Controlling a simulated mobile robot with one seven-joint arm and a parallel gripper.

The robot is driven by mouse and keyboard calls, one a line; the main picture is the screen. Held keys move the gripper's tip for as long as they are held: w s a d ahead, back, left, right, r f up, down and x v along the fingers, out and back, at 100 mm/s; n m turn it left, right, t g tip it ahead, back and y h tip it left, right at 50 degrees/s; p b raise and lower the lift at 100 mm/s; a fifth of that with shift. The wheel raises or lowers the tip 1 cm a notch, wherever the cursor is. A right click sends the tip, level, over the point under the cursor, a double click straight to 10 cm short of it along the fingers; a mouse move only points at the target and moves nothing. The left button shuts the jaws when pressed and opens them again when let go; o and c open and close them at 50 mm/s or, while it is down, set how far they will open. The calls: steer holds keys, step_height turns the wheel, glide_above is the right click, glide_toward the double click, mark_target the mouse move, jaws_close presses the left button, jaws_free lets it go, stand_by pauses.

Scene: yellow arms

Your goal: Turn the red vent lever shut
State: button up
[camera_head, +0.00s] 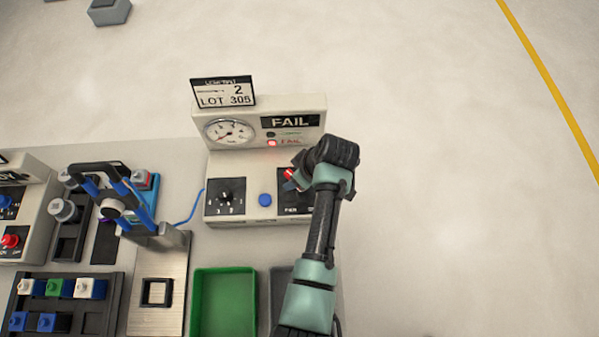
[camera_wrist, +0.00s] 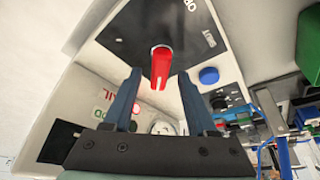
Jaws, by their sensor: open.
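The red vent lever (camera_wrist: 161,66) stands out from a black panel on the leak-test box in the wrist view. In the head view a small red part of it (camera_head: 289,174) shows beside my wrist, which hides most of it. My gripper (camera_wrist: 159,76) is open, with one blue finger on each side of the lever's line. The lever's free end appears between the fingertips, and neither finger visibly touches it. How deep it sits between them I cannot tell.
The leak-test box (camera_head: 250,160) has a gauge (camera_head: 229,132), a FAIL sign (camera_head: 290,121), a lit red lamp, a black dial (camera_head: 226,194) and a blue button (camera_head: 265,200). A green bin (camera_head: 224,300) and a clamp fixture (camera_head: 125,205) stand nearby. Open floor lies right.

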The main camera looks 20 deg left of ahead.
steer(key=b+v, duration=0.2)
steer(key=v, duration=1.1)
steer(key=w+d+r+m+t+h+b, duration=0.1)
steer(key=w+d+r+m+t, duration=0.15)
steer(key=w+r+t, duration=0.75)
steer(key=w+d+r+m+t+b, duration=0.1)
steer(key=w+r+m+t, duration=0.2)
steer(key=r, duration=1.4)
steer(key=s+d+r+m+t+h, duration=0.1)
steer(key=s+r+t, duration=0.3)
steer(key=r, duration=0.5)
steer(key=s+d+r+m+t+h, duration=0.1)
steer(key=s+r+m+t, duration=0.3)
steer(key=s+r, duration=0.3)
steer(key=s+d+r+m+t+h+b, duration=0.1)
steer(key=s+d+r+m+t, duration=0.1)
steer(key=s+r, duration=0.4)
step_height(320, 180, up, 5)
steer(key=m+t, duration=0.1)
steer(key=t, duration=0.1)
steer(key=shift+t, duration=0.4)
steer(key=shift+d+r, duration=0.15)
steer(key=shift+d, duration=0.05)
